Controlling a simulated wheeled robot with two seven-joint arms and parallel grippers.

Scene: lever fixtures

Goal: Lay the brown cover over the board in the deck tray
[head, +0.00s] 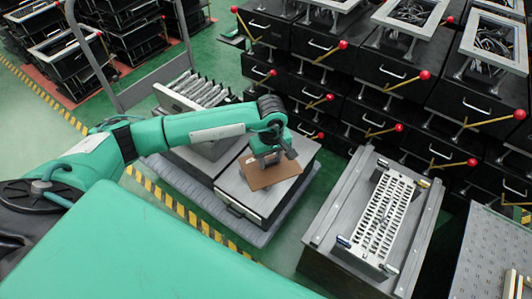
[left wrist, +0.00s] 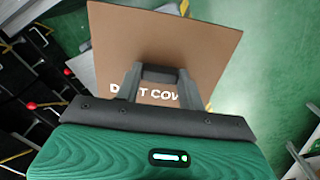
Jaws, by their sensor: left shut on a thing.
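My left gripper (head: 270,158) is shut on the brown cover (head: 268,178), a thin flat sheet. In the head view the cover is above the grey-topped black box (head: 238,190) on the trolley and hides part of its top. Whether they touch I cannot tell. In the left wrist view the cover (left wrist: 205,40) spreads beyond the fingers (left wrist: 157,85), its white lettering partly hidden by them. I cannot make out a board in a deck tray with certainty; the cover may hide it. My right gripper is not in view.
A rack of upright dark parts (head: 200,90) stands behind on the trolley (head: 180,185). A white slotted frame (head: 378,218) sits on a grey bench to the right. Black drawer boxes with red-knobbed levers (head: 400,75) fill the back. Green floor lies between trolley and bench.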

